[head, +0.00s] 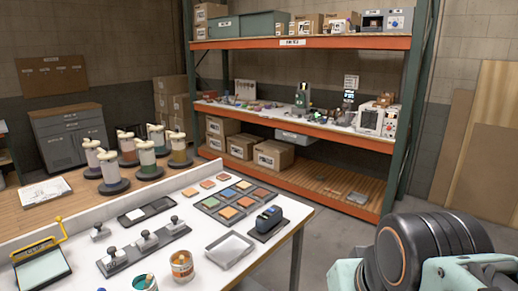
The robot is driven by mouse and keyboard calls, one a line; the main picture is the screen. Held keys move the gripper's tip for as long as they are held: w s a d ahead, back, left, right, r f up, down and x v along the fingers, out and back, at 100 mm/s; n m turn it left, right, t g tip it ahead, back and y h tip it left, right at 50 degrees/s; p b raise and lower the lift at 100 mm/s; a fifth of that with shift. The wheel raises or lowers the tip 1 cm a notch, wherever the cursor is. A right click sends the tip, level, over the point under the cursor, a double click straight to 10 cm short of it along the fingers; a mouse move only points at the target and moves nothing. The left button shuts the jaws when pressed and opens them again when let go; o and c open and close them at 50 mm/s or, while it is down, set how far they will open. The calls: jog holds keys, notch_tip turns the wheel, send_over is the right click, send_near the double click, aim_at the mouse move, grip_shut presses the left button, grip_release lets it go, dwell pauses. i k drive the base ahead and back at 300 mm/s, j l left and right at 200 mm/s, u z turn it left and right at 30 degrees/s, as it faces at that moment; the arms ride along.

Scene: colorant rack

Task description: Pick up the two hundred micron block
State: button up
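Three small metal blocks with dark knobs stand in a row on a grey holder (129,265) on the white table: the front-left block (113,257), the middle block (147,242) and the back-right block (178,228). A similar small knobbed piece (100,233) stands alone behind them. Any thickness marks are too small to read, so I cannot tell which is the two hundred micron block. Part of my arm shows at the lower right, beyond the table's right edge and apart from the blocks. My gripper is not in view.
Around the blocks on the white table (290,216) are a tin (182,266), a teal pot (145,284), a shallow tray (229,250), a dark handheld device (267,221), a colour-swatch board (236,203) and a yellow-handled frame (40,264). An orange shelf rack (300,42) fills the back.

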aim_at(177, 225)
jog(key=u, duration=1.95)
jog(key=i+l+z, duration=0.35)
jog(key=i+l, duration=0.15)
jog(key=i+l+z, duration=0.3)
jog(key=i+l, duration=0.2)
jog(key=k+z, duration=0.3)
jog(key=i+u, duration=0.15)
